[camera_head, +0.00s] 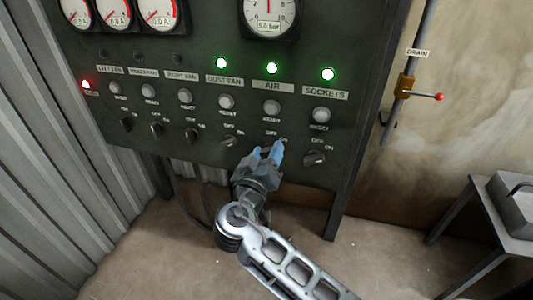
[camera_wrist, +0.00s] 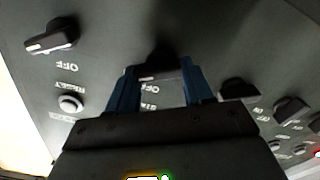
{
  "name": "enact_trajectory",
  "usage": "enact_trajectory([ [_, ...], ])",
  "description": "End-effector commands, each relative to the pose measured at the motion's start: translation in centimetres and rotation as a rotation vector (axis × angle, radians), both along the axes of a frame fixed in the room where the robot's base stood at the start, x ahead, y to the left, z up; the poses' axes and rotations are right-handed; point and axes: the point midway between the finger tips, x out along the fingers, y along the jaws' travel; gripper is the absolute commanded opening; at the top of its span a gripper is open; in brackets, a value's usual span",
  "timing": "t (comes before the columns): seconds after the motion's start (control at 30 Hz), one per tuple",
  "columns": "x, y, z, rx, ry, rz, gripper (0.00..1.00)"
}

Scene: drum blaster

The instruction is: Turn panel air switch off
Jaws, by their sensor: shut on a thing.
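The dark AIR switch knob (camera_wrist: 158,66) sits between the two blue fingers of my gripper (camera_wrist: 161,82) in the wrist view. My gripper is shut on it. In the head view my gripper (camera_head: 267,150) is at the control panel (camera_head: 200,65), below the AIR label (camera_head: 272,86), and its fingers hide most of the knob there. The green lamp above AIR (camera_head: 271,68) is lit. The knob's exact turn angle is hard to tell.
The DUST FAN switch (camera_head: 229,142) and SOCKETS switch (camera_head: 315,158) flank the AIR switch closely. Round reset buttons sit above them. A drain valve with a red-tipped lever (camera_head: 425,96) is on the right wall. A grey table (camera_head: 483,215) stands at lower right.

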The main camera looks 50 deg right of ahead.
Motion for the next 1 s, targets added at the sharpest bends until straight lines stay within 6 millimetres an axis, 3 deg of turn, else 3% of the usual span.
enact_trajectory([
  [0.47, 0.06, 0.07, 0.04, -0.028, 0.079, 0.002, 0.21],
  [1.0, 0.19, 0.14, 0.04, -0.185, 0.516, 0.003, 0.21],
])
